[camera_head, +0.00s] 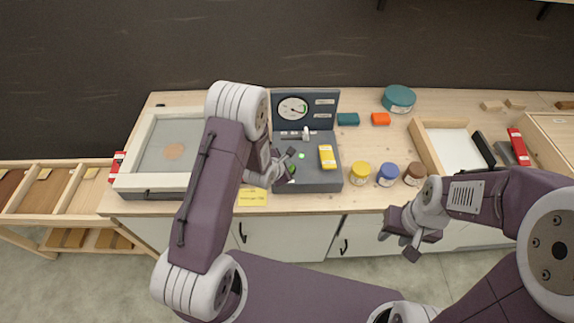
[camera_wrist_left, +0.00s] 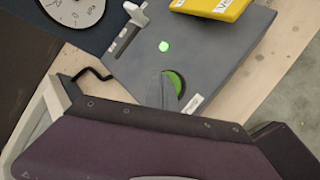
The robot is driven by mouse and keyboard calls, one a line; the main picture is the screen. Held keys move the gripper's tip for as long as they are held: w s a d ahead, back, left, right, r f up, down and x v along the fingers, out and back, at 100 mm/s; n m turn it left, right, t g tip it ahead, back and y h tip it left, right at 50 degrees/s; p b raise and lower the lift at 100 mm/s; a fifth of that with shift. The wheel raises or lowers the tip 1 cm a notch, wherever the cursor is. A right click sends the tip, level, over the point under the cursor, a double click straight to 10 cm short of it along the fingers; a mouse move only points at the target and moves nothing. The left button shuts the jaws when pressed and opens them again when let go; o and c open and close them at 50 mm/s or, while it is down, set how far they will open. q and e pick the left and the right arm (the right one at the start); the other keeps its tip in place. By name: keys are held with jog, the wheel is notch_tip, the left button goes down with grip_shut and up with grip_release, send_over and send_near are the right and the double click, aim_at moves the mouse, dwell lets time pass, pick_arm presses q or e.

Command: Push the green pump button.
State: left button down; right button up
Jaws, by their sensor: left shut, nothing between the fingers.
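The green pump button (camera_wrist_left: 176,80) is a round green disc on the dark grey control box (camera_head: 318,183), near its front edge. The shut fingertips of my left gripper (camera_wrist_left: 163,92) cover part of it in the left wrist view. Whether they touch it I cannot tell. In the head view the button (camera_head: 293,169) is a small green patch beside my left gripper (camera_head: 287,163), which holds nothing. A small lit green lamp (camera_wrist_left: 163,46) sits behind the button. My right gripper (camera_head: 398,246) is open and empty in front of the counter.
The box carries a dial gauge (camera_head: 293,108), a lever switch (camera_head: 305,133) and a yellow block (camera_head: 327,157). Yellow (camera_head: 360,174), blue (camera_head: 387,176) and brown (camera_head: 414,174) jars stand to its right. A white-framed tray (camera_head: 146,181) lies left of the box.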

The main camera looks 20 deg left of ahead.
pick_arm(q)
jog(key=shift+r+p, duration=0.85)
jog(key=shift+r, duration=0.1)
notch_tip(320, 180, up, 6)
jog(key=p, duration=0.5)
jog(key=shift+f, duration=0.1)
